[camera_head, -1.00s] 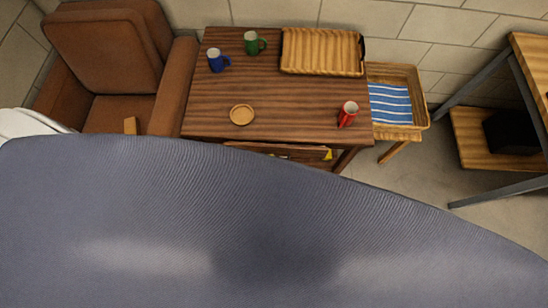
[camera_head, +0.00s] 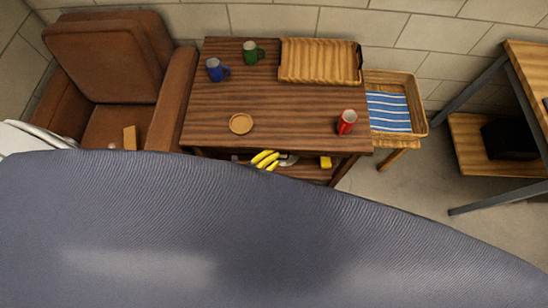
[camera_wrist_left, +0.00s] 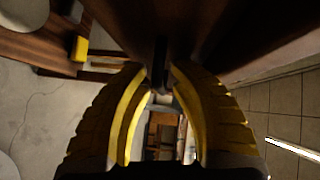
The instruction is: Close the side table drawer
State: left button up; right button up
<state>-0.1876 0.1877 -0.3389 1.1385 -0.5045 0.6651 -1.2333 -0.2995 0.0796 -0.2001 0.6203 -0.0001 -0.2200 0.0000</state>
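The side table (camera_head: 280,100) has a brown wooden top, seen from above in the head view. No drawer front juts out past its front edge; the drawer face is hidden beneath the top. The yellow fingers of my left gripper (camera_head: 265,159) show just below that edge, left of the middle. In the left wrist view both yellow fingers of the gripper (camera_wrist_left: 160,73) point at dark brown wood (camera_wrist_left: 240,35). A dark narrow piece, perhaps a handle, lies at the fingertips; I cannot tell whether they grip it. My right gripper is not in view.
On the table are a blue mug (camera_head: 214,70), green mug (camera_head: 251,54), red mug (camera_head: 346,122), coaster (camera_head: 240,123) and wicker tray (camera_head: 320,62). A yellow block (camera_head: 326,162) sits below. An armchair (camera_head: 105,60) stands left, a basket (camera_head: 420,110) right. A blue-grey surface fills the foreground.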

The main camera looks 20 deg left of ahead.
pick_arm(q)
jog(key=shift+o, duration=0.3)
jog(key=shift+r, duration=0.15)
jog(key=v, duration=1.2)
